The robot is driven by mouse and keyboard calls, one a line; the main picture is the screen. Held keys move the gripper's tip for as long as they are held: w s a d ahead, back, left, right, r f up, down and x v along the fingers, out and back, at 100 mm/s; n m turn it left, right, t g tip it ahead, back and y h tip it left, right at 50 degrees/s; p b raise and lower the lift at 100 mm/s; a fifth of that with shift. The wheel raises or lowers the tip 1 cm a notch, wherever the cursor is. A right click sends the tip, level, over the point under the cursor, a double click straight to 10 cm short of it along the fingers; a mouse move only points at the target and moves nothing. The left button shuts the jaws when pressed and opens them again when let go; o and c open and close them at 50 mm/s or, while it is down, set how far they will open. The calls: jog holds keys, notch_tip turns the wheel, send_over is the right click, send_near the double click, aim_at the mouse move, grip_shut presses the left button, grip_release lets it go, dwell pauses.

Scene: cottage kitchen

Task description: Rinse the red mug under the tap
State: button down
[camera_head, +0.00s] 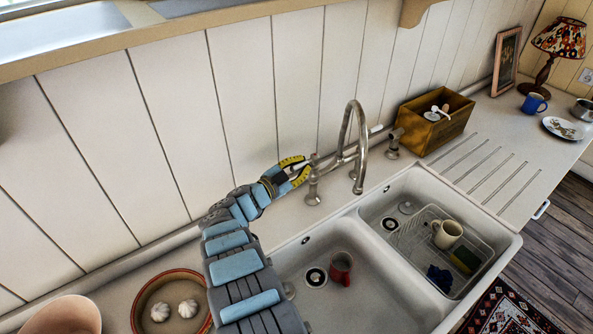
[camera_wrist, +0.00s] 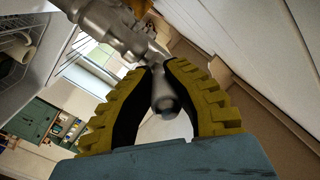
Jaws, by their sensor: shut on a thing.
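The red mug (camera_head: 341,268) stands in the left sink basin (camera_head: 385,300), beside the drain (camera_head: 315,277). My gripper (camera_head: 300,171) is at the left handle of the metal tap (camera_head: 348,130), behind the left basin. In the wrist view its yellow-and-black fingers (camera_wrist: 164,92) are closed around a metal tap handle (camera_wrist: 164,98). The tap's curved spout hangs near the back of the sink, by the divider between the basins. I see no clear stream of water from it. My gripper is well away from the mug.
The right basin holds a wire rack (camera_head: 425,232) with a cream mug (camera_head: 447,234) and a sponge (camera_head: 464,260). A wooden box (camera_head: 434,120) stands behind the drainboard. A bowl with garlic (camera_head: 150,290) sits at the lower left. The wall runs close behind the tap.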

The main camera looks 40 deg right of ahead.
jog(key=shift+w+a+f, duration=0.15)
jog(key=shift+a+f, duration=0.1)
jog(key=shift+f, duration=0.15)
jog(key=c, duration=1)
grip_release()
jog(key=shift+w+r, duration=0.15)
jog(key=shift+c, duration=0.2)
jog(key=shift+o, duration=0.5)
jog(key=shift+d+r, duration=0.15)
jog(key=shift+s+a+r, duration=0.1)
jog(key=shift+s+a, duration=0.05)
jog(key=shift+a, duration=0.4)
jog(key=shift+s+a+r, duration=0.1)
jog(key=shift+s+a, duration=0.05)
jog(key=shift+a, duration=0.4)
jog(key=s+a, duration=0.1)
jog(key=a, duration=0.8)
jog(key=shift+s+a+f, duration=0.2)
jog(key=shift+s+a, duration=0.15)
jog(key=shift+d, duration=0.1)
